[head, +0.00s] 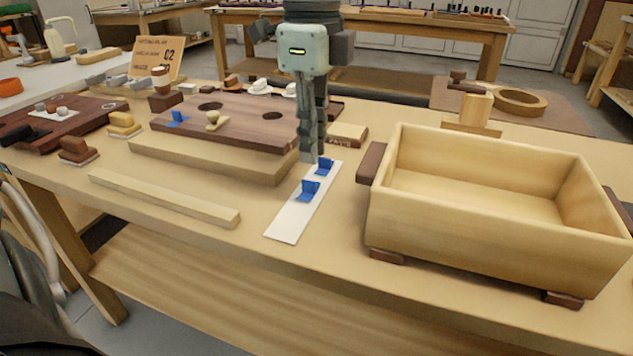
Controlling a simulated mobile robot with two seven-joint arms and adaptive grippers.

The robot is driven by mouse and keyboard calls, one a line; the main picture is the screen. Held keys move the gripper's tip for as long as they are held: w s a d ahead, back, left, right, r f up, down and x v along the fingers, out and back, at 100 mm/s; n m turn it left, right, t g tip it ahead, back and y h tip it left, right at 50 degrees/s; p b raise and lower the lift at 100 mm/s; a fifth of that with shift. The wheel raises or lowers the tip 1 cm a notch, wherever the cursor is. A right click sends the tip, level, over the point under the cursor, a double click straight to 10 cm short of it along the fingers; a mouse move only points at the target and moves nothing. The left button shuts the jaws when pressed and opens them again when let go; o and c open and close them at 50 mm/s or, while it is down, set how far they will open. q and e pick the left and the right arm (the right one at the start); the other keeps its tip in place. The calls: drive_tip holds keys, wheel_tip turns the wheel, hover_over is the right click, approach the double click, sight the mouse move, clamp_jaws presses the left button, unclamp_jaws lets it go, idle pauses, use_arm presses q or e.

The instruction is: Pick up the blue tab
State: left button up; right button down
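A narrow white strip (287,222) lies on the bench in front of me and bears two blue tabs. The nearer blue tab (310,190) stands clear on the strip. The farther blue tab (325,166) is near the strip's back end. My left gripper (313,155) points down from above, its fingertips close beside the farther tab, on its left. The fingers overlap from this angle, so I cannot tell whether they are open, or whether they touch the tab. A third blue tab (177,118) is on the dark wooden board (250,132). My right gripper is not in view.
A large open wooden box (500,240) stands close on the right. A thick pale slab (210,160) under the dark board and a long wooden bar (163,200) lie to the left. A small labelled block (347,135) sits behind the strip. The bench front edge is near.

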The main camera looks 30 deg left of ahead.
sight(308, 181)
use_arm(q)
drive_tip(key=f, duration=0.4)
drive_tip(key=shift+s+a+f, duration=0.25)
drive_tip(key=shift+s+f, duration=0.05)
drive_tip(key=shift+f, duration=0.6)
clamp_jaws()
drive_tip(key=shift+w, duration=0.1)
drive_tip(key=shift+r, duration=0.1)
drive_tip(key=shift+r, duration=0.5)
wheel_tip(308, 181, up, 3)
drive_tip(key=shift+f, duration=0.1)
drive_tip(key=s+a+r, duration=0.1)
drive_tip(key=a+r, duration=0.6)
drive_tip(key=a, duration=0.4)
drive_tip(key=shift+s+a, duration=0.3)
